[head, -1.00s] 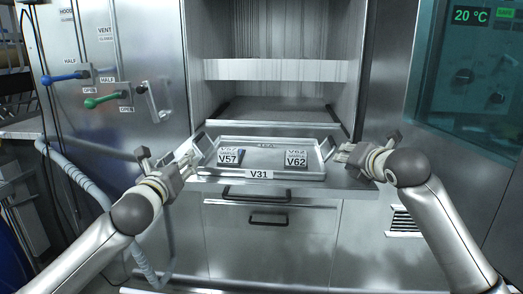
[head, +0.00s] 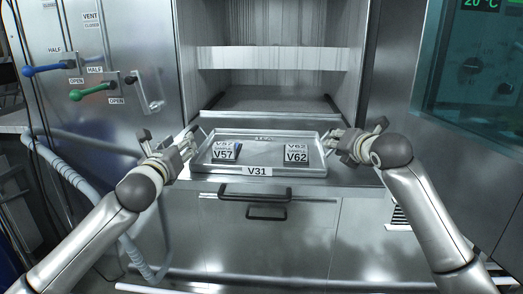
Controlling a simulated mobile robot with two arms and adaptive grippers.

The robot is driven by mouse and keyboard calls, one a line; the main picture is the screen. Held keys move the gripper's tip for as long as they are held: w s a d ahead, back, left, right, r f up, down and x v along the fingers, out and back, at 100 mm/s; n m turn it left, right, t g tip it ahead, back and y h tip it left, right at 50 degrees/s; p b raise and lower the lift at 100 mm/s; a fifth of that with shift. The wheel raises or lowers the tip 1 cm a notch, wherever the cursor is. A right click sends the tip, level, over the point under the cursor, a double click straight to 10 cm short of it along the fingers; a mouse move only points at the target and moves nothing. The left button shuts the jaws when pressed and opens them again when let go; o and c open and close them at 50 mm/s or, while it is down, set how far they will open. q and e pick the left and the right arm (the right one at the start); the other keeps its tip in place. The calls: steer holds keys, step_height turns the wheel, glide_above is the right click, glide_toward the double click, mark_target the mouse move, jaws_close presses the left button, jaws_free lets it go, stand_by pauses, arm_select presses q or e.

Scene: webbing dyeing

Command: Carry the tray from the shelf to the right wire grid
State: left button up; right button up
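The shallow metal tray (head: 275,172), labelled V31 on its front, lies level at the front of the cabinet shelf (head: 330,178). It holds a V57 sample (head: 224,151) on its left and a V62 sample (head: 296,153) on its right. A raised handle shows at each end. My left gripper (head: 189,148) is at the tray's left end, and my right gripper (head: 342,142) is at its right end, both close to the handles. The fingertips are small and partly overlap the handles, so I cannot tell whether they are closed on them.
The open cabinet chamber (head: 275,98) is behind the tray. Drawer handles (head: 253,196) stick out below the shelf. Blue (head: 45,69) and green (head: 90,92) levers and a pale hose (head: 75,180) are at the left. A glass-fronted unit (head: 480,75) is at the right. No wire grid is recognisable.

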mark_target(323, 139)
arm_select(q)
steer(key=shift+w+d, duration=0.2)
steer(key=shift+w, duration=1.75)
steer(key=shift+w+d, duration=0.15)
steer(key=shift+w, duration=1.75)
arm_select(e)
steer(key=shift+x, duration=3.85)
steer(key=shift+w, duration=0.1)
steer(key=shift+r, duration=0.1)
arm_select(q)
steer(key=c, duration=0.5)
arm_select(e)
steer(key=c, duration=0.5)
arm_select(q)
jaws_close()
arm_select(e)
jaws_close()
arm_select(q)
steer(key=shift+w+r, duration=0.1)
steer(key=shift+r, duration=0.1)
arm_select(e)
steer(key=shift+r, duration=0.2)
